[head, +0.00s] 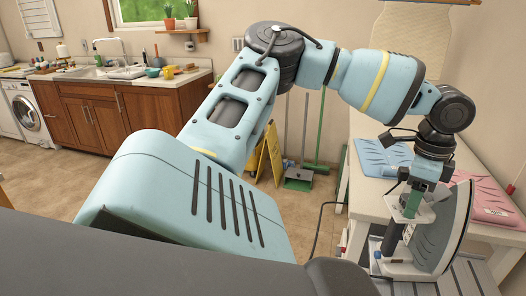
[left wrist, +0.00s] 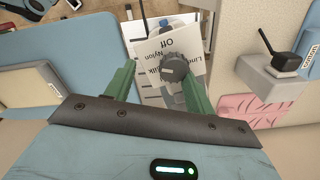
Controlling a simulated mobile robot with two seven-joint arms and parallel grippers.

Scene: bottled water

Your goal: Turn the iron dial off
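The iron (head: 441,236) stands upright on its heel at the right of the head view, its grey soleplate facing right. My left gripper (head: 402,222) points down at its near side and hides part of it. The green fingers of my left gripper (left wrist: 158,74) are spread apart, with the dial in the gap, close to the right finger. I cannot tell whether that finger touches it. My right gripper is not in view.
A white table (head: 362,193) bears the iron, a folded blue cloth (head: 382,156) and a pink cloth (head: 488,203). A dark cord (head: 318,225) hangs at the table's left side. A yellow floor sign (head: 269,155) and a green-handled dustpan (head: 299,180) stand behind on the floor.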

